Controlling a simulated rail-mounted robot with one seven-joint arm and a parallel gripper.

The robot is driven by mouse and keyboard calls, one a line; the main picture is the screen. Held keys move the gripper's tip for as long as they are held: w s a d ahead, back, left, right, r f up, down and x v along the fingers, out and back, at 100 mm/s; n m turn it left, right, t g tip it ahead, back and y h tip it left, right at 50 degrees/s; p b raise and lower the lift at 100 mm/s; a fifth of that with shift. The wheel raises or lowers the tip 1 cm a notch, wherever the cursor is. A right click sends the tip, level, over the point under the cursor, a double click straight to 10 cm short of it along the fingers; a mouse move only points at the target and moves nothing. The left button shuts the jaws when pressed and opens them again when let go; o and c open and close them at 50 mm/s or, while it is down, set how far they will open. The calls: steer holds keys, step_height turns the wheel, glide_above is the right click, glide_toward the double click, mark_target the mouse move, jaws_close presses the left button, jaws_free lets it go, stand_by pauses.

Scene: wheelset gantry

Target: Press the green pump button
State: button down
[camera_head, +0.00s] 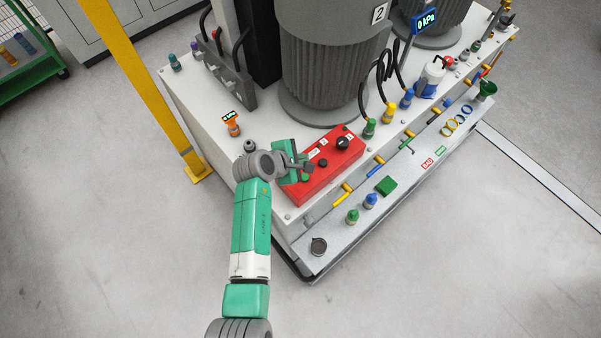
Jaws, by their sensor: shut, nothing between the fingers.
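A red control box (330,172) sits on the near part of the grey machine top. A black knob (343,143) stands at its far right end, and small white labels mark its top. A green button (305,178) shows at the box's near left end, partly hidden by my gripper. My gripper (309,167) is shut and empty, over the left part of the box close to the green button. I cannot tell whether the fingertips touch the button.
A large grey motor (325,60) stands behind the box. Green, yellow and blue hose connectors (388,113) stand to its right. An orange gauge (232,125) is left of it. A front tray (330,235) holds small parts. A yellow post (150,90) rises at left.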

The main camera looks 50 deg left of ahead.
steer(key=shift+f, duration=0.1)
steer(key=b, duration=0.8)
glide_above(304, 177)
steer(key=s, duration=0.1)
step_height(304, 177, down, 7)
steer(key=shift+r, duration=0.15)
steer(key=shift+f, duration=0.95)
stand_by(0.6)
steer(key=shift+f+b, duration=0.35)
steer(key=shift+f, duration=0.05)
steer(key=shift+f, duration=0.5)
stand_by(0.4)
steer(key=shift+r, duration=0.1)
steer(key=shift+r+p, duration=0.8)
